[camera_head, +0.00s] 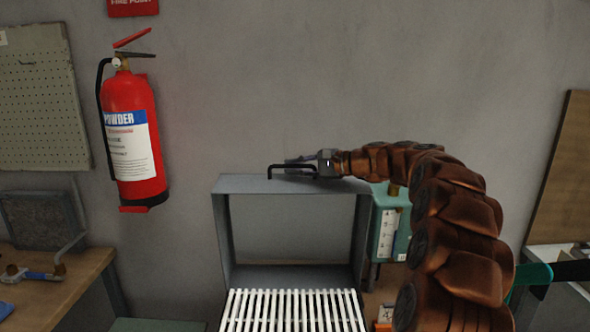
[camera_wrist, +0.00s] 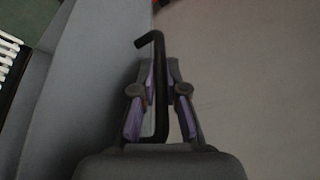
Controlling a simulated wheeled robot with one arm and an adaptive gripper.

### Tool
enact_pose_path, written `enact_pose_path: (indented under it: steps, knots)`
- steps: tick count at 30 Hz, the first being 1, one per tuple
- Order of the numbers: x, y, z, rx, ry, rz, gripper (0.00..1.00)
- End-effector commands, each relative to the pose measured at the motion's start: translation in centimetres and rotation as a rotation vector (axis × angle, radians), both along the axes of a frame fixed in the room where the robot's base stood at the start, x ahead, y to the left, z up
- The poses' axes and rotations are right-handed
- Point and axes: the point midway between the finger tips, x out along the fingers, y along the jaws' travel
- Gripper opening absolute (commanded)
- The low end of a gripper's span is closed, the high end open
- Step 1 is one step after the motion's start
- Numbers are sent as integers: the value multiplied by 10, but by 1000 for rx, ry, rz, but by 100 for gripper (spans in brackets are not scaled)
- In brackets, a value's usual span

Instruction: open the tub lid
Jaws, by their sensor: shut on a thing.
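A grey box-shaped frame (camera_head: 222,240), apparently the tub, stands in the middle of the head view with its front open. A flat grey panel (camera_head: 240,184), apparently the lid, lies across its top; its side also shows in the wrist view (camera_wrist: 80,80). A black bar handle (camera_head: 269,172) rises from this panel. My gripper (camera_head: 303,165) reaches in from the right and is shut on the handle. In the wrist view the handle (camera_wrist: 160,55) runs between the two fingers (camera_wrist: 160,90). The fingers hide part of the handle.
A white slatted rack (camera_head: 292,310) is at the frame's front. A teal box with a scale (camera_head: 388,232) stands close to its right, beside my arm. A red fire extinguisher (camera_head: 132,135) hangs on the wall at left, above a wooden bench (camera_head: 70,290).

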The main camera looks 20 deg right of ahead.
Motion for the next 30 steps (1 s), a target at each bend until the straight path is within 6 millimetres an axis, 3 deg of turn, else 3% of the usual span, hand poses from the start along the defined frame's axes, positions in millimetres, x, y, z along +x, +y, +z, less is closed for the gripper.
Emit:
enact_pose_path:
  steps: [3, 4, 7, 20, 30]
  knots:
    - [0, -1, -2, 0, 3, 0, 0]
    - [0, -1, -2, 0, 3, 0, 13]
    - [0, 0, -2, 0, 3, 0, 23]
    - [-5, -6, 1, 1, 1, 1, 23]
    - [-46, -51, 13, -1, -2, -5, 23]
